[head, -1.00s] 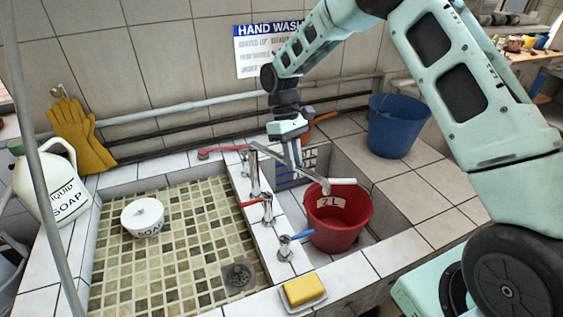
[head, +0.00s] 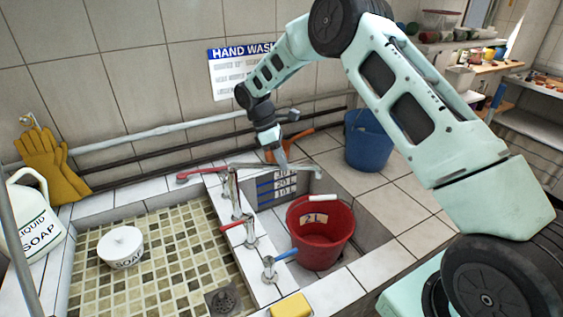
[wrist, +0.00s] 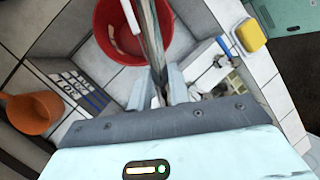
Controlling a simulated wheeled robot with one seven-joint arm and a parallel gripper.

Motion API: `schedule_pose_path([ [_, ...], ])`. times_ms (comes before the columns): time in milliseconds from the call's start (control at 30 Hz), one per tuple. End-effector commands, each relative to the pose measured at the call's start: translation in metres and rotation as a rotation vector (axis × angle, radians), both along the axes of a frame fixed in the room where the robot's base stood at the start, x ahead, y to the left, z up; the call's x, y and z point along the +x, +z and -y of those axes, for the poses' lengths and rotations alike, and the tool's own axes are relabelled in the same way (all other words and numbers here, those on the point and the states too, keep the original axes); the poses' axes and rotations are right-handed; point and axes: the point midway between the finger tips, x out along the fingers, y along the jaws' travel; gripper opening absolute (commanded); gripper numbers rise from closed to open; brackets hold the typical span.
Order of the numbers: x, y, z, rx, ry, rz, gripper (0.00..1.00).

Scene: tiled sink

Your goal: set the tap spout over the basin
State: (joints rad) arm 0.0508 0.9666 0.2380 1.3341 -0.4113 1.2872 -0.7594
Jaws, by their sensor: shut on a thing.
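The chrome tap spout (head: 254,167) reaches right from the top of its upright tap column (head: 235,191) in the head view. Its free end lies over the back of the right-hand recess, behind the red bucket (head: 320,243), not over the mosaic-tiled basin (head: 170,270) on the left. My gripper (head: 284,166) comes down from above, shut on the spout along its outer half. In the wrist view the spout (wrist: 152,40) runs up from between my fingers (wrist: 168,88), with the bucket (wrist: 120,40) below. The fingertips are partly hidden.
Red (head: 233,227) and blue (head: 284,256) tap handles stand on the ledge between basins. A white soap pot (head: 120,248) sits in the left basin. An orange scoop (head: 290,145) and blue bucket (head: 367,140) stand behind; pipes run along the wall.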

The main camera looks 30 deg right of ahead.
Motion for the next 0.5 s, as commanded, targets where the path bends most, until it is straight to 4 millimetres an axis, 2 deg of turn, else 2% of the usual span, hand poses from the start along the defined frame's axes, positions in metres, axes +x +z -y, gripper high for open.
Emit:
schedule_pose_path([
  [367,0.0017,0.0009,-0.0019,0.004,0.003,0.005,0.0],
  [400,0.0017,0.0009,-0.0019,0.004,0.003,0.005,0.27],
  [467,0.0016,0.0009,-0.0018,0.004,0.003,0.005,0.41],
  [500,0.0014,0.0008,-0.0016,0.003,0.003,0.004,0.41],
])
